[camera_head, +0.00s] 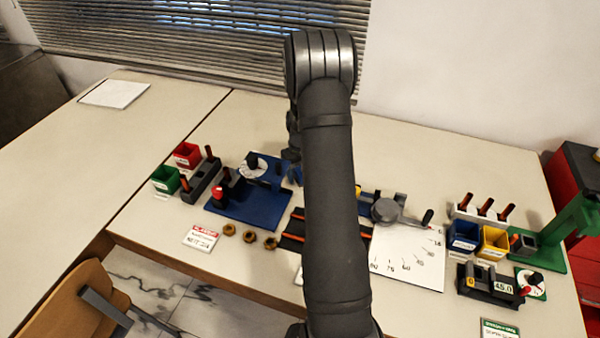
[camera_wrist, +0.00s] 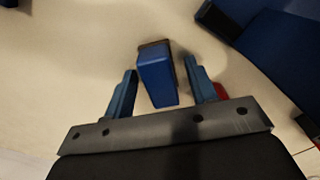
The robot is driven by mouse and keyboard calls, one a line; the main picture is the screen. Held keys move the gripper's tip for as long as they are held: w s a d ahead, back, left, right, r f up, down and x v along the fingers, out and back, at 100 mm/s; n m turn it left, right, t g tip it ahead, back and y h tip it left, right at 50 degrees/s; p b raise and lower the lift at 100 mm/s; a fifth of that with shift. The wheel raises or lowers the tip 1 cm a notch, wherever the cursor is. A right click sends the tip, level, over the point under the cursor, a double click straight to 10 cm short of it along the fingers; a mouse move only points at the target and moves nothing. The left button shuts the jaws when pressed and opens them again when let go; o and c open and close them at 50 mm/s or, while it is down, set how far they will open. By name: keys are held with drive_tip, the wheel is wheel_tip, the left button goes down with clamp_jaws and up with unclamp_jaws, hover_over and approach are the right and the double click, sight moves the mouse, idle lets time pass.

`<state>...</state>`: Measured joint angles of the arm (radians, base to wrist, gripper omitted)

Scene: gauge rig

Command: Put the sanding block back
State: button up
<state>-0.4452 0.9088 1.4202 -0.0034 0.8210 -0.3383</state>
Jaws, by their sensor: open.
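The sanding block (camera_wrist: 157,80) is blue on top with a brown edge at its far end. In the wrist view it stands on the pale table between the two blue fingers of my gripper (camera_wrist: 160,66). The fingers are open, with a visible gap on each side of the block. I cannot tell how high the gripper is above the table. In the head view my arm hides most of the area around the gripper, and I cannot make out the block there.
A blue fixture (camera_head: 250,202) with a white dial lies left of my arm; a blue edge (camera_wrist: 275,50) shows at right in the wrist view. Red (camera_head: 187,155) and green (camera_head: 166,180) bins stand left. A white angle chart (camera_head: 410,255) and a green stand (camera_head: 575,225) are right.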

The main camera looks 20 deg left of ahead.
wheel_tip(320, 180, up, 12)
drive_tip(key=shift+r, duration=0.15)
idle(0.3)
wheel_tip(320, 180, down, 12)
drive_tip(key=shift+r, duration=1.65)
